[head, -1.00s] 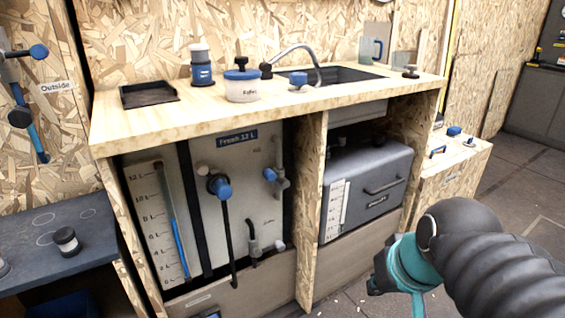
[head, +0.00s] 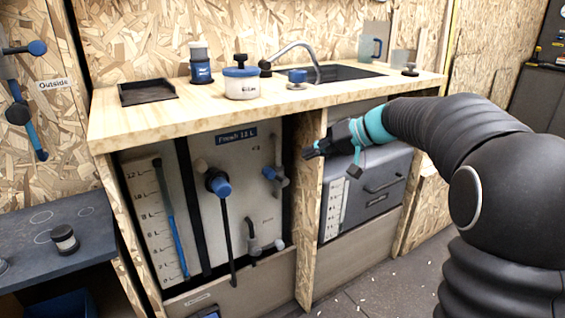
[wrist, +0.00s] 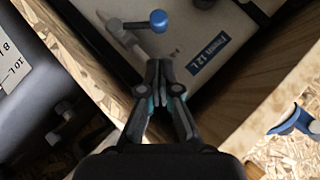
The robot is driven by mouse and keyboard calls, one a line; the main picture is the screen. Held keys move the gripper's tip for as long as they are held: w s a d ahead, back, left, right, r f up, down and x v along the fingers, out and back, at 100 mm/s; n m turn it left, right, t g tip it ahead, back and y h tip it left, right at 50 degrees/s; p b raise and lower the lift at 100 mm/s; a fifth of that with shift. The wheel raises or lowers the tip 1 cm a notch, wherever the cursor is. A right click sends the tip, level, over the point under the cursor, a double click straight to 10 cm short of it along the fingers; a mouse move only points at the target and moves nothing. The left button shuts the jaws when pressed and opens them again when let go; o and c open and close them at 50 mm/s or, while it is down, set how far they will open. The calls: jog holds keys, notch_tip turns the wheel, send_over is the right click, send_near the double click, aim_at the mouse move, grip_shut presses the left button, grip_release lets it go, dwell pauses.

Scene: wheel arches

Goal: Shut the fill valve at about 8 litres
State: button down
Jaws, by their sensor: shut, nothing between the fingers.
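The fresh water tank (head: 205,150) stands in the left bay under the counter, with a printed litre scale (head: 157,215) at its left. A sight tube with blue liquid (head: 177,240) runs beside the scale; its exact level is too small to read surely. A valve lever with a blue knob (head: 268,172) sits on a grey pipe at the tank's upper right; the knob also shows in the wrist view (wrist: 158,19). The small labels near it are unreadable. My gripper (head: 309,153) is shut and empty, right of that knob and apart from it, by the divider. It also shows in the wrist view (wrist: 158,76).
A second blue knob (head: 219,187) with a black pipe is left of the lever. A wooden divider (head: 309,220) separates the tank from a grey box (head: 366,185). The counter (head: 210,107) overhangs both, holding a blue-lidded pot (head: 242,85) and a sink tap (head: 300,50).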

send_over(277, 177)
jog(key=s+d, duration=0.1)
jog(key=s, duration=0.1)
jog(key=f, duration=0.5)
jog(key=shift+w, duration=0.25)
jog(key=shift+a+f, duration=0.1)
jog(key=shift+f, duration=0.05)
